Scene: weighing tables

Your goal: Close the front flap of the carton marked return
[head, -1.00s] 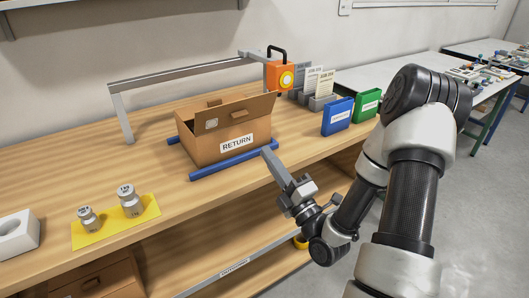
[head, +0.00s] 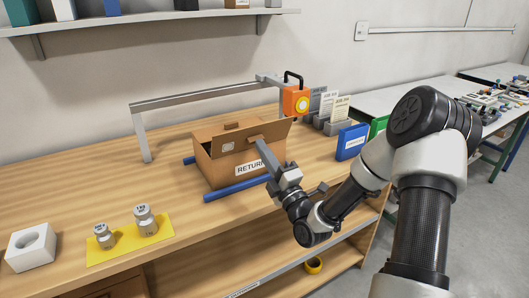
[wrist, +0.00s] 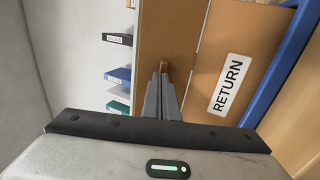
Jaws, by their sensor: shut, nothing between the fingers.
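The brown carton marked RETURN (head: 226,177) stands on the wooden table in the head view. Its front flap (head: 240,147) is raised and tilted, with a small tab (head: 254,139) on its face. My gripper (head: 262,146) is shut and empty, its tips at the flap beside the tab. In the wrist view the shut gripper (wrist: 162,76) lies over the brown flap (wrist: 178,30), tips by the tab; I cannot tell whether they touch. The RETURN label (wrist: 229,85) shows to the right. My gripper partly covers the label in the head view.
A grey frame (head: 200,97) with an orange device (head: 296,102) stands behind. A blue box (head: 351,143) and card holders are to the right. Weights on a yellow mat (head: 106,258) stand at the left front.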

